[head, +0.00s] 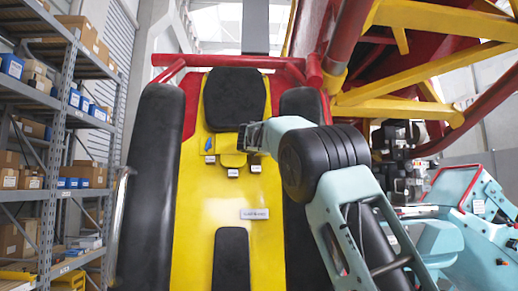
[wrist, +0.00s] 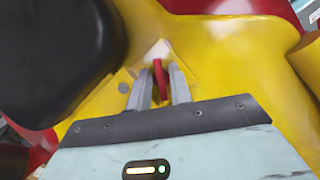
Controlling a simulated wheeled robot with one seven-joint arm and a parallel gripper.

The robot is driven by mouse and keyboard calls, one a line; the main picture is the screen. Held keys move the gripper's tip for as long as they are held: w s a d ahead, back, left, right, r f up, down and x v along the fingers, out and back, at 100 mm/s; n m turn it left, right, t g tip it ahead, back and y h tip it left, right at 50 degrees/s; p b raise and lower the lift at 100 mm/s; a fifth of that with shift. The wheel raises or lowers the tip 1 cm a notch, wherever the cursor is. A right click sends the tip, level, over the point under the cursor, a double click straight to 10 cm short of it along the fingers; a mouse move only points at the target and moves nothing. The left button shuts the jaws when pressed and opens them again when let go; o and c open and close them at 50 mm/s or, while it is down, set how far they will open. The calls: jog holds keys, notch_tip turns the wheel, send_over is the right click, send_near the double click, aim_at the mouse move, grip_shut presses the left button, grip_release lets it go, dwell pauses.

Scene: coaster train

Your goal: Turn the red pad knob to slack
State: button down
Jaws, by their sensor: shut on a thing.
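The red pad knob (wrist: 158,78) shows in the wrist view as a narrow red piece between my two fingers, in front of a pale plate (wrist: 157,52) on the yellow panel. My gripper (wrist: 160,82) is shut on it, with one grey finger on each side. In the head view my gripper (head: 250,136) is at the yellow block below the black headrest. The knob is hidden there behind my gripper and arm. The wrist view does not show which mark the knob points to.
The black headrest pad (head: 234,97) is close above my gripper, and it fills the upper left of the wrist view. Several small white labels (head: 232,173) and a blue knob (head: 209,144) are nearby. Shelves (head: 62,150) stand at left; yellow and red beams (head: 430,68) at right.

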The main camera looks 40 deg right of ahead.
jog(key=shift+f+n+t+y, duration=0.1)
jog(key=shift+n+t+y, duration=0.35)
jog(key=shift+n, duration=0.85)
jog(key=c, duration=1.5)
grip_release()
jog(key=shift+c, duration=0.2)
jog(key=shift+b, duration=0.3)
jog(key=b+v, duration=0.9)
jog(key=v, duration=0.8)
jog(key=shift+f+b, duration=0.25)
jog(key=shift+b, duration=0.15)
jog(key=shift+s, duration=0.15)
